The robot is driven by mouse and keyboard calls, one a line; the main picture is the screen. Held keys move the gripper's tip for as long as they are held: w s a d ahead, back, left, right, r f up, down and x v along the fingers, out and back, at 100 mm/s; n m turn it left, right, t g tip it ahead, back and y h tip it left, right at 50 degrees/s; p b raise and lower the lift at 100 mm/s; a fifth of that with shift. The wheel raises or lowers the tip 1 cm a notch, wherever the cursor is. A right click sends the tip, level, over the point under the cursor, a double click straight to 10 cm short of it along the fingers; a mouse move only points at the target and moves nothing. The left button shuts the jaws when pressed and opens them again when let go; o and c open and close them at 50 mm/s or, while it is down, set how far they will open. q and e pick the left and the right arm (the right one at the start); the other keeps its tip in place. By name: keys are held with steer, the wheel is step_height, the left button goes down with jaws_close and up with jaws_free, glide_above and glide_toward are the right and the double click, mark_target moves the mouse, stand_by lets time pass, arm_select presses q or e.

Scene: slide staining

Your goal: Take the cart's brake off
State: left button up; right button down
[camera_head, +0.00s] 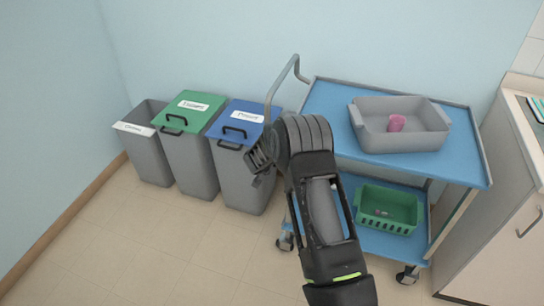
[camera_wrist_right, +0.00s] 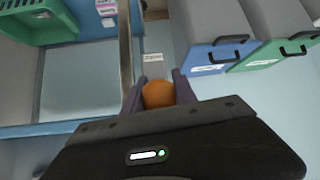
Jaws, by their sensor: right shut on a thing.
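The blue-topped cart (camera_head: 330,128) stands against the wall, with a grey tube handle (camera_head: 284,78) at its left end. My right arm reaches up in front of the cart's left end. My right gripper (camera_head: 258,172) is beside that end, near the blue-lidded bin. In the right wrist view my right gripper (camera_wrist_right: 158,90) is shut on a rounded orange knob (camera_wrist_right: 159,95). I cannot see clearly what the knob is fixed to, and my arm hides it in the head view. The brake's state cannot be told. My left gripper is not in view.
A grey tub (camera_head: 385,144) with a pink item is on the cart's top, and a green basket (camera_head: 388,222) is on its lower shelf. Blue-lidded (camera_head: 240,112), green-lidded (camera_head: 190,110) and grey (camera_head: 150,155) bins stand left. A counter (camera_head: 500,200) is close on the right. Floor in front is clear.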

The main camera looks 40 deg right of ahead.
steer(key=c, duration=1)
jaws_free()
steer(key=shift+d+r, duration=0.1)
steer(key=v, duration=0.7)
steer(key=shift+s+a+r, duration=0.2)
steer(key=shift+a, duration=0.05)
